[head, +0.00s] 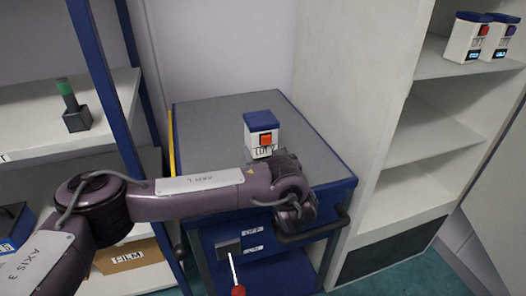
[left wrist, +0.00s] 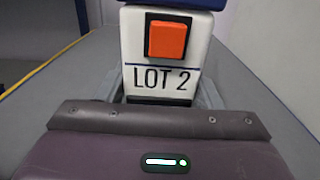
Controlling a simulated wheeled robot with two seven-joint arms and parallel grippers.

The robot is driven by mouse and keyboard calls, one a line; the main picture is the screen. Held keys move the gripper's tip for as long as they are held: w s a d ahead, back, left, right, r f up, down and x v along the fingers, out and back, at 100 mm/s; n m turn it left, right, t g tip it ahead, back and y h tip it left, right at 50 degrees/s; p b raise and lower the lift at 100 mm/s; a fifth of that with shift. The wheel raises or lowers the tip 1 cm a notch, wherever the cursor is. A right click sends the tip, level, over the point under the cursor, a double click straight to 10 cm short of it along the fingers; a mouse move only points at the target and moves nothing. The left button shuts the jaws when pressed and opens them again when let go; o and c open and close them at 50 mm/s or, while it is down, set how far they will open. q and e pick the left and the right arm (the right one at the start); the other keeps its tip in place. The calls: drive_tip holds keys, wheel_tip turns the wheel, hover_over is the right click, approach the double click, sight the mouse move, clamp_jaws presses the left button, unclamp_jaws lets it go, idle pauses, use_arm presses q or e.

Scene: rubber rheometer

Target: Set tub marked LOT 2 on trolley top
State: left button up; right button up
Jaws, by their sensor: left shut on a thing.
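The tub marked LOT 2 (head: 262,132) is white with a blue lid and an orange-red square on its front. It is upright at the trolley top (head: 205,125), a grey surface with a blue edge. I cannot tell for sure whether its base touches the surface. My left gripper (head: 272,158) is shut on the tub from the front, low on its body. In the left wrist view the tub (left wrist: 166,50) faces me with its label readable, and the fingers (left wrist: 160,92) lie at its two sides. My right gripper is not in view.
Two similar tubs (head: 466,40) (head: 500,40) stand on the right shelf unit's upper shelf. A left rack with blue posts (head: 108,85) holds a dark object with a green top (head: 72,108). A rod with a red end (head: 238,290) shows low in front. The trolley top around the tub is clear.

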use_arm(q)
drive_tip(key=shift+f, duration=0.1)
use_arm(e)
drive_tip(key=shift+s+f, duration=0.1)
use_arm(q)
drive_tip(key=o, duration=1.1)
drive_tip(key=shift+o, duration=0.2)
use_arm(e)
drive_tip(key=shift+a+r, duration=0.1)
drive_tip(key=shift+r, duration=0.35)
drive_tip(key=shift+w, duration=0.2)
use_arm(q)
drive_tip(key=p+v, duration=0.1)
drive_tip(key=v, duration=0.6)
drive_tip(key=shift+s, duration=0.2)
drive_tip(key=shift+p+v, duration=1.75)
drive_tip(key=shift+v, duration=0.55)
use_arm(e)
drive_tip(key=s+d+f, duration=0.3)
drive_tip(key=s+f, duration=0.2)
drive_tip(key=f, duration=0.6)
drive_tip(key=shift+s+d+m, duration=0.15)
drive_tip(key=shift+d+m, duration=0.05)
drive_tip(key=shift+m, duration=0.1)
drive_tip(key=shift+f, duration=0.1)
